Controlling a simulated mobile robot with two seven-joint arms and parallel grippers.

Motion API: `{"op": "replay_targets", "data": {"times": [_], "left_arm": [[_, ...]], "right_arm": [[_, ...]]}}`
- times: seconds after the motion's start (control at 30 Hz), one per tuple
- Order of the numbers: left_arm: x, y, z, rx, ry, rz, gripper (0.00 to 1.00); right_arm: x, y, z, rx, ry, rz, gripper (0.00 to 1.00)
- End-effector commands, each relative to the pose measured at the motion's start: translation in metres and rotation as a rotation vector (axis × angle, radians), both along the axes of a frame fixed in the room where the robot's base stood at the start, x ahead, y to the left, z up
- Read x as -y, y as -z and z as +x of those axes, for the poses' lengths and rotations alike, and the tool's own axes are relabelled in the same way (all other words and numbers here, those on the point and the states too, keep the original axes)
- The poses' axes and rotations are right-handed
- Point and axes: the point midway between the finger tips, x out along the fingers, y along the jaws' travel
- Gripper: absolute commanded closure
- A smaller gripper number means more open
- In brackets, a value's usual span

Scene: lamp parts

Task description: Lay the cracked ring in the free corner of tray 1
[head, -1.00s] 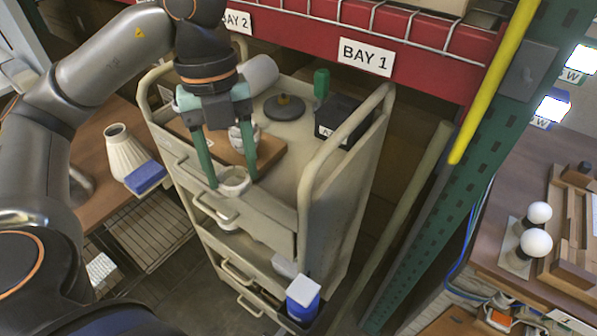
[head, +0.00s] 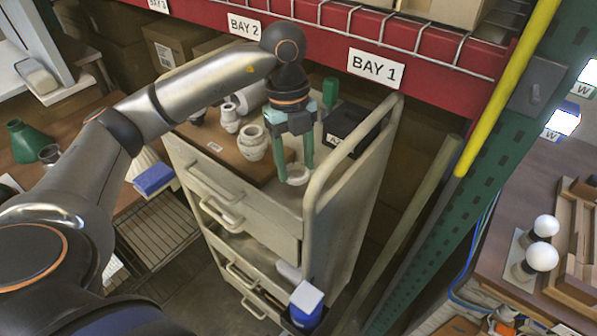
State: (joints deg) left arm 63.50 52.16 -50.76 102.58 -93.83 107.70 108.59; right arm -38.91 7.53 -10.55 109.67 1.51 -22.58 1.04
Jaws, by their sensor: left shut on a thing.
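My left gripper (head: 295,168) points down over the right front part of the cart top. It is shut on a small white ring (head: 298,181), held at the fingertips close to the cart top; I cannot tell whether it touches. No crack can be made out at this size. A brown board or tray (head: 190,134) lies on the cart top to the left of the gripper. It bears a white jar-like piece (head: 252,148), a narrower white piece (head: 230,120) and a small unreadable label. I see no readable tray number. My right gripper is not in view.
The cart's raised right rail (head: 345,150) stands close to the gripper. A black labelled box (head: 347,122) and a green object (head: 330,91) stand behind it. The red shelf beam (head: 300,32) crosses the back. A blue block (head: 153,179) lies left of the cart.

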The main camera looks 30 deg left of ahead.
Motion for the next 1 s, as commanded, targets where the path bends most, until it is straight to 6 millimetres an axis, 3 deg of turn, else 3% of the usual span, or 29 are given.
{"op": "replay_targets", "data": {"times": [0.17, 0.4, 0.77, 0.8, 1.0], "left_arm": [[0.001, 0.010, 0.007, -0.003, 0.001, 0.000, 1.00], [0.001, 0.042, 0.009, -0.003, 0.002, 0.002, 1.00], [0.001, 0.047, 0.009, -0.001, 0.001, 0.000, 1.00], [0.001, 0.045, 0.009, 0.000, 0.001, 0.001, 0.39], [0.001, 0.045, 0.009, -0.001, 0.001, 0.000, 0.17]], "right_arm": [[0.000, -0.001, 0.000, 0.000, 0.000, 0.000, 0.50], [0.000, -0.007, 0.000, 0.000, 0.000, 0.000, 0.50], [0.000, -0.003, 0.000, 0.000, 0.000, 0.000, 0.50], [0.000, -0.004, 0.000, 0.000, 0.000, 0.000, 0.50], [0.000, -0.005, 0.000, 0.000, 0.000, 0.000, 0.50]]}}
